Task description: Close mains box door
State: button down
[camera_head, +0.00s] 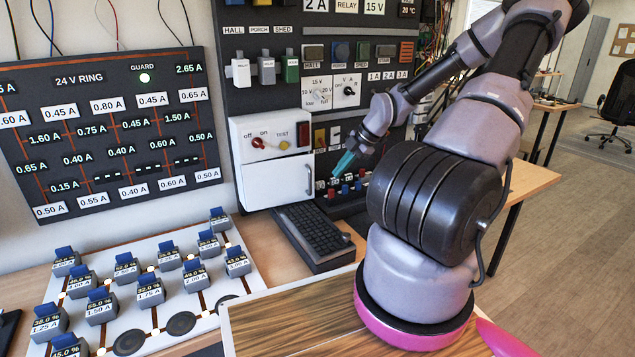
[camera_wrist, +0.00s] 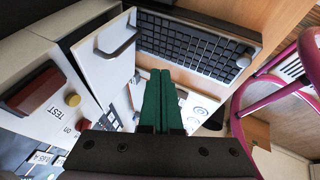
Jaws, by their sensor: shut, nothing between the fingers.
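The mains box (camera_head: 268,133) is white and hangs on the dark wall panel, with off/on and TEST controls on its upper face. Its white door (camera_head: 272,182) is on the lower part, with a grey handle (camera_head: 308,179) at the right edge. In the wrist view the door (camera_wrist: 98,72) and handle (camera_wrist: 118,47) are at upper left, and a dark strip runs along the door's edge.
A black keyboard (camera_head: 313,236) lies on the bench below the door. A white board (camera_head: 207,270) with several blue-topped modules is to its left. Colored terminals (camera_head: 346,189) sit behind my gripper. Wall panel labels and switches surround the box.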

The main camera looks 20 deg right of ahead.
jog(key=w+a+f+m, duration=0.1)
jog(key=w+a+f, duration=0.3)
jog(key=w+f, duration=0.3)
jog(key=shift+w+t, duration=0.4)
jog(key=shift+w, duration=0.05)
dwell(0.3)
jog(key=w, duration=0.2)
jog(key=shift+w+d, duration=0.2)
jog(key=shift+w, duration=0.1)
